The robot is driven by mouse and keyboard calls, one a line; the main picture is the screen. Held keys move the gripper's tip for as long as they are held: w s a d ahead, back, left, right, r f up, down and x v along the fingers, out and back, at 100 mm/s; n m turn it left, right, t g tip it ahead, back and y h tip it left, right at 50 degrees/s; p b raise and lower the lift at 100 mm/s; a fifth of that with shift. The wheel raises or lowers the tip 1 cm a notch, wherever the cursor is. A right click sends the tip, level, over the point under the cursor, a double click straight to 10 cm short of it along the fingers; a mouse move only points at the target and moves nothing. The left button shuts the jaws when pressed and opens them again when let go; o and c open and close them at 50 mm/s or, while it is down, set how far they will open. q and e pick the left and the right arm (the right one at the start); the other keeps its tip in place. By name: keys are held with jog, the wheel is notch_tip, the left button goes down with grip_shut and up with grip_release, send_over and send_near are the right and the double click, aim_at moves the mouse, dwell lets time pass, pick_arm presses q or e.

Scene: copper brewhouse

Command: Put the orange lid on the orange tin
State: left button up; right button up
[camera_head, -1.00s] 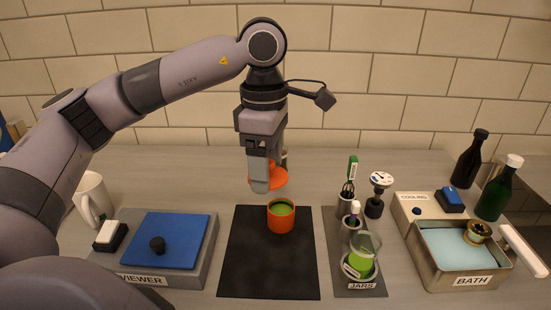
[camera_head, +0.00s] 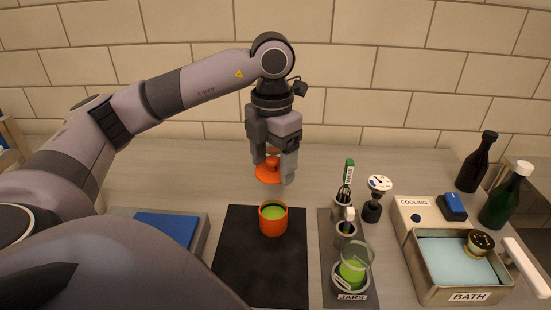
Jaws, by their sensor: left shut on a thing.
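The orange tin (camera_head: 273,223) stands upright and open on the black mat (camera_head: 235,268), with green contents showing inside. My left gripper (camera_head: 272,168) points down and is shut on the orange lid (camera_head: 266,175). It holds the lid in the air, apart from the tin and above it in the picture. The gripper's fingers hide part of the lid. My right gripper is not in view.
To the right, a rack labelled JARS (camera_head: 352,296) holds a beaker of green liquid (camera_head: 352,272) and tools. A gauge (camera_head: 378,190) stands behind it. A water bath (camera_head: 462,262) and bottles (camera_head: 505,195) are farther right. A blue-topped viewer (camera_head: 168,228) is left.

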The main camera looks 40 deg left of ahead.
pick_arm(q)
notch_tip(320, 180, down, 8)
jog(key=b, duration=0.6)
jog(key=shift+r, duration=0.1)
jog(key=shift+f+b, duration=0.8)
jog(key=shift+f, duration=0.25)
dwell(0.9)
jog(key=o, duration=1)
jog(key=shift+c, duration=0.2)
jog(key=o, duration=0.4)
